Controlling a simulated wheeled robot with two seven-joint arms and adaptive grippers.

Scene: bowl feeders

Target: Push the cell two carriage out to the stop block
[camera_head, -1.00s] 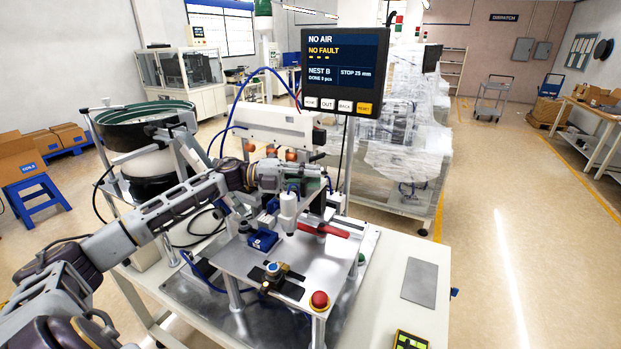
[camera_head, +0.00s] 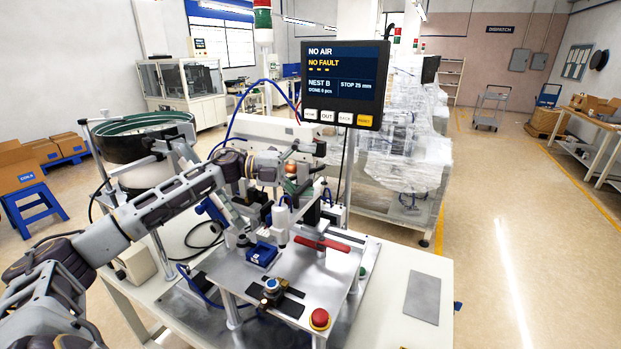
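A metal fixture plate (camera_head: 345,262) on the white bench carries the feeder cell parts. A blue nest block (camera_head: 262,254) sits on it, left of a red bar (camera_head: 322,243). A white upright cylinder (camera_head: 281,226) stands just behind the blue block. I cannot tell for certain which part is the carriage or which is the stop block. My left gripper (camera_head: 296,175) is above and behind the blue block, among the cell's parts; its fingers are too small and crowded to read. I see no contact with the blue block or red bar. My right gripper is not in view.
A screen (camera_head: 343,82) reads NO AIR, NO FAULT, NEST B, STOP 25 mm. A red button (camera_head: 319,318) stands at the plate's front. A green-rimmed bowl feeder (camera_head: 140,135) is at left. A grey plate (camera_head: 422,298) lies on the bench's otherwise fairly clear right side.

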